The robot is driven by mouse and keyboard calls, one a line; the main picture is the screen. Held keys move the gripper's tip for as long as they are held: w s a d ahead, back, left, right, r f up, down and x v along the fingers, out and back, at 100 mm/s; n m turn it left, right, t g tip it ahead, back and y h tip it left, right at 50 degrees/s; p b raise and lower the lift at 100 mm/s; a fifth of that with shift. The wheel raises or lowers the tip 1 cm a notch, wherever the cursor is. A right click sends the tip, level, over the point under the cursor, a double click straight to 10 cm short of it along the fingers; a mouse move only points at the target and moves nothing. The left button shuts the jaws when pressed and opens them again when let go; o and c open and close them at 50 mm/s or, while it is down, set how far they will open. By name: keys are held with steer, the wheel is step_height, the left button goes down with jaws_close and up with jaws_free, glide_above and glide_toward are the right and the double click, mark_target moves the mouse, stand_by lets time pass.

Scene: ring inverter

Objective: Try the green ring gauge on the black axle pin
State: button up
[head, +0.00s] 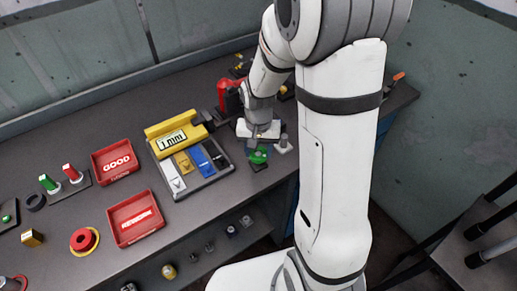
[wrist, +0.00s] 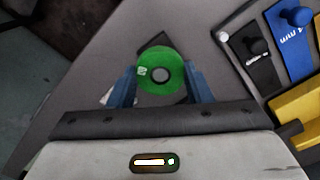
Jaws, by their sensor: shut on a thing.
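The green ring gauge (wrist: 148,83) is between the two blue fingers of my gripper (wrist: 160,70), which are shut on its sides. Its hole shows a grey middle; I cannot tell whether that is a pin top or the surface below. In the head view the green ring (head: 259,153) is under my gripper (head: 257,143), at the front edge of the bench. A dark square base (head: 259,166) shows just below it, partly hidden by the ring. I cannot make out the black axle pin itself, nor whether the ring is around it.
A grey post (head: 283,146) stands close right of the ring. Red GOOD (head: 115,160) and REWORK (head: 135,218) trays lie farther left. A red device (head: 229,96) stands behind.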

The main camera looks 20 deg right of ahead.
steer(key=shift+r, duration=0.1)
stand_by(0.4)
steer(key=shift+r+p, duration=2.4)
steer(key=shift+r, duration=0.85)
